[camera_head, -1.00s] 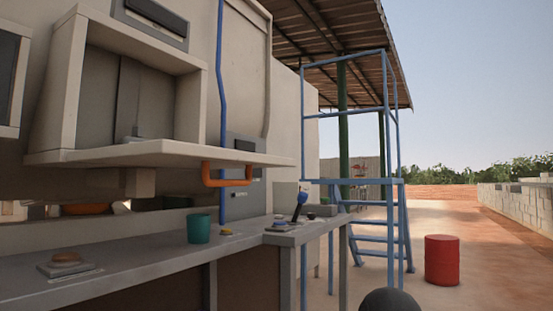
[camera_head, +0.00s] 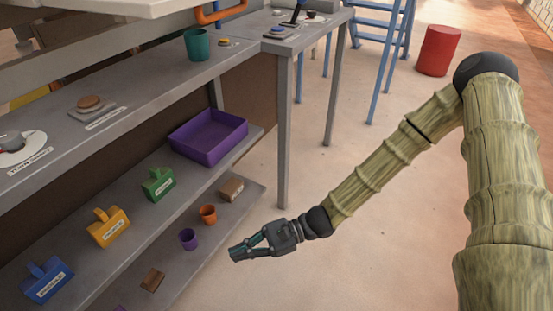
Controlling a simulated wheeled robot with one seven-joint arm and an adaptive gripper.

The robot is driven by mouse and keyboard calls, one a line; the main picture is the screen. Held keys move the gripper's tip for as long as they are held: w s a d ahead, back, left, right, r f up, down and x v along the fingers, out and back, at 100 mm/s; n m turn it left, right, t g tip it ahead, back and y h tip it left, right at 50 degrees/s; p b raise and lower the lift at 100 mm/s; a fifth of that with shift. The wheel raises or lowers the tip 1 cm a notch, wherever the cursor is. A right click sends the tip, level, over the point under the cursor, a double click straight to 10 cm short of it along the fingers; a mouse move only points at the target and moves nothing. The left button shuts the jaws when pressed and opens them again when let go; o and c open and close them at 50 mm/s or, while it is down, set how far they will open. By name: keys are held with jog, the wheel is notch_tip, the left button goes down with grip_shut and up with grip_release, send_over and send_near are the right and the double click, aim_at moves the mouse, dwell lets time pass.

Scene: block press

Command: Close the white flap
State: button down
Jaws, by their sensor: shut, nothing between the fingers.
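The white flap (camera_head: 95,12) juts out level over the bench at the top left, and most of it is cut off by the picture's top edge. Its orange handle (camera_head: 213,14) hangs at its right end, partly cut off. My gripper (camera_head: 236,255) is shut and empty. It is low in the middle of the picture, in front of the lower shelves, well below and apart from the flap and handle.
A grey bench (camera_head: 140,82) holds a teal cup (camera_head: 198,45) and buttons. Below are shelves with a purple tray (camera_head: 208,136), coloured scoop-like holders and small cups. A red barrel (camera_head: 438,50) and blue ladder stand behind. The floor right of the bench is clear.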

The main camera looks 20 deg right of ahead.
jog(key=w+d+r+m+t+y+p, duration=0.25)
jog(key=w+r, duration=0.25)
jog(key=r, duration=0.3)
jog(key=w+d+r+m+t+y+p, duration=0.1)
jog(key=w+r+t+p, duration=0.2)
jog(key=r, duration=0.4)
jog(key=w+d+r+m+t+p, duration=0.3)
jog(key=w+d+r+t, duration=0.25)
jog(key=r, duration=0.25)
jog(key=w+d+r+m+t+p, duration=0.35)
jog(key=d+r, duration=0.25)
jog(key=r, duration=0.2)
jog(key=w+d+r+m+t+p, duration=0.2)
jog(key=w+d+r+t, duration=0.35)
jog(key=r, duration=0.25)
jog(key=w+a+r+p, duration=0.1)
jog(key=w+a+r, duration=0.1)
jog(key=r, duration=0.3)
jog(key=w+a+r, duration=0.1)
jog(key=a+r, duration=0.1)
jog(key=r, duration=0.4)
jog(key=shift+w+h+p, duration=0.4)
jog(key=shift+h, duration=0.05)
